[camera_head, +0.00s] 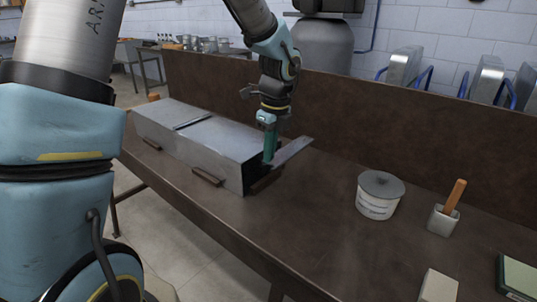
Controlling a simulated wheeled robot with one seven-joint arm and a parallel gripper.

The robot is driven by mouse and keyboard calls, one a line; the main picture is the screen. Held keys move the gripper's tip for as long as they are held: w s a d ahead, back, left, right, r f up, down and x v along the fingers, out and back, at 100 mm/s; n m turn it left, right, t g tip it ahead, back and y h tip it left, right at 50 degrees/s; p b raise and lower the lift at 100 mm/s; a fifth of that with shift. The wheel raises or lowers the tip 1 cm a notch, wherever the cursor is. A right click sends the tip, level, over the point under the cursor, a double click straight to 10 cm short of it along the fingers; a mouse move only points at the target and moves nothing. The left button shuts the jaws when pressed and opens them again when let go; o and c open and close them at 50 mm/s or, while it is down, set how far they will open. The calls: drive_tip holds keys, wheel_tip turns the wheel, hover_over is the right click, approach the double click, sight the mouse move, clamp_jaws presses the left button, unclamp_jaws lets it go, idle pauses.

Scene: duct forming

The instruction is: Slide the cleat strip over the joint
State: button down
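A long grey sheet-metal duct (207,143) lies on the brown workbench, with its dark open end toward the right front. A thin dark line crosses its top (194,123), which may be the joint. My gripper (268,160) points down at the duct's right end. A flat grey metal strip (293,151), which looks like the cleat strip, sticks out to the right and back from beside the fingers. The fingertips are small here and partly merge with the duct's edge, so whether they grip the strip is unclear.
Brown blocks (207,176) sit along the duct's front side. A white tub with a grey lid (379,195), a holder with an orange handle (445,214) and a pale block (438,287) stand to the right. A raised brown board (400,124) closes the bench's back.

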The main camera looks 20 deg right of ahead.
drive_tip(key=shift+r+p, duration=1.35)
drive_tip(key=shift+r, duration=0.5)
drive_tip(key=shift+r, duration=0.1)
